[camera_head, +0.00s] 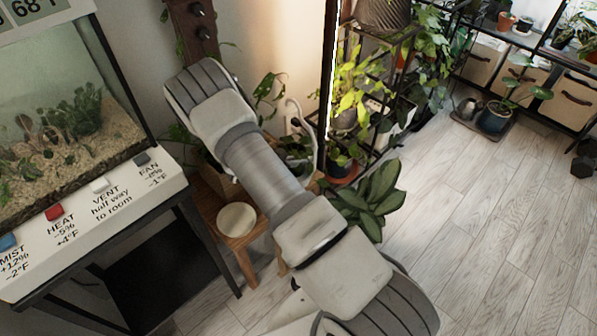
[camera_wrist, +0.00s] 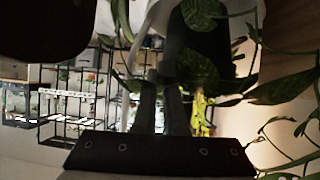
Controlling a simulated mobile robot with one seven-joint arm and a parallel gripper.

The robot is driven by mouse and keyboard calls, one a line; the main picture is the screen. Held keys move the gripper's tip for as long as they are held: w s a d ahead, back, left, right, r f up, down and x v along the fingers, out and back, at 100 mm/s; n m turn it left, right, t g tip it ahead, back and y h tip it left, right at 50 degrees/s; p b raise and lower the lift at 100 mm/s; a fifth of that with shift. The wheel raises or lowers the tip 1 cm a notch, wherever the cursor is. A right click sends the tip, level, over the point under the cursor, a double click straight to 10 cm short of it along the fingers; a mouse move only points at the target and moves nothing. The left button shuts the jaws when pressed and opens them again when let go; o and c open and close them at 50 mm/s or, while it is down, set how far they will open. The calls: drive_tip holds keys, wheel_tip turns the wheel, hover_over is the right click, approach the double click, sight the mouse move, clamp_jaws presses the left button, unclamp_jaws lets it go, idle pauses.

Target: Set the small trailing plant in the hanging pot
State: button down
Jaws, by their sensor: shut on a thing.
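In the wrist view my gripper (camera_wrist: 162,88) has its two dark fingers close together, pointing up the picture into leaves. Green leaves of a trailing plant (camera_wrist: 198,70) hang around and beyond the fingertips, and my gripper is shut on this small trailing plant. Its pot and the exact grip are too dark to make out. In the head view my arm hides the gripper and most of what it holds. A brown woven vessel (camera_head: 383,14) shows at the top of the head view; I cannot tell whether it is the hanging pot.
A wooden rail with dark knobs (camera_head: 197,22) is on the wall by my arm's far end. A glass terrarium (camera_head: 75,110) stands left. A wooden stool with a round pale dish (camera_head: 237,220) is below my arm. A plant shelf (camera_head: 372,130) stands right; the floor (camera_head: 480,220) beyond is clear.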

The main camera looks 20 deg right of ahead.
drive_tip(key=shift+f+b, duration=0.6)
drive_tip(key=shift+f, duration=1.25)
drive_tip(key=shift+f+b, duration=0.3)
drive_tip(key=shift+f, duration=0.05)
drive_tip(key=c, duration=1.3)
unclamp_jaws()
drive_tip(key=shift+o, duration=0.2)
drive_tip(key=shift+r, duration=0.1)
